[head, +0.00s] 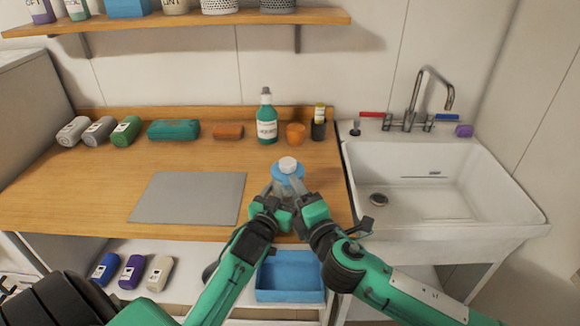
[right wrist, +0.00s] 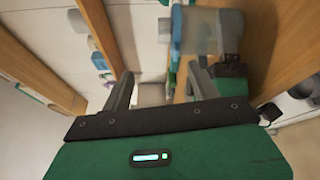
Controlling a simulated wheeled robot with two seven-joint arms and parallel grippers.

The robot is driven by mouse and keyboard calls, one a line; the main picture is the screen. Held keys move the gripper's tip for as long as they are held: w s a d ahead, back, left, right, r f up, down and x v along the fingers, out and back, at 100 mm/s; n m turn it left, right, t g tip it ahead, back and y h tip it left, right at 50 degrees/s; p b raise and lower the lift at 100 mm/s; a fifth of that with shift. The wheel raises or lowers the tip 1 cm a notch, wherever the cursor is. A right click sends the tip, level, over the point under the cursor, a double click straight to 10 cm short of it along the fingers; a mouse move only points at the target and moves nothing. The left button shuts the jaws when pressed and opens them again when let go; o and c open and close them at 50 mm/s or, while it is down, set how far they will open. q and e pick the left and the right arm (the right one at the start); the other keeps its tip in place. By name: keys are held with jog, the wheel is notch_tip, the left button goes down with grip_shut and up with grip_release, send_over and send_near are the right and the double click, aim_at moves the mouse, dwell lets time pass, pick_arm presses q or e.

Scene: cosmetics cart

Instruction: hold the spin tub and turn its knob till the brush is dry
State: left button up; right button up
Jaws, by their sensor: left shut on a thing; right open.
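The spin tub stands on the wooden counter, with its blue lid (head: 283,177) and pale knob (head: 288,163) on top. In the right wrist view its clear grey body (right wrist: 208,32) shows sideways, with the blue lid and the knob (right wrist: 163,27) at its left. My left gripper (head: 277,188) is shut on the tub's body from the front. My right gripper (head: 296,182) is open beside the tub, close to the left gripper; its fingers (right wrist: 161,74) are apart with nothing between them. I cannot make out the brush.
A grey mat (head: 188,197) lies left of the tub. Behind it stand a green bottle (head: 267,125), an orange cup (head: 296,134) and a dark holder (head: 318,130). The white sink (head: 440,180) is at the right. A blue bin (head: 290,294) sits below the counter.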

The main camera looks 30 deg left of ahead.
aim_at(291, 168)
jog(key=w+a+n, duration=0.2)
jog(key=w+n, duration=0.1)
jog(key=n, duration=0.2)
jog(key=w+a+n, duration=0.2)
jog(key=a+n, duration=0.1)
jog(key=n, duration=0.2)
jog(key=w+a+n, duration=0.3)
jog(key=n, duration=0.2)
jog(key=shift+w+f, duration=0.2)
jog(key=shift+w, duration=0.1)
jog(key=shift+t, duration=0.3)
jog(key=c, duration=1)
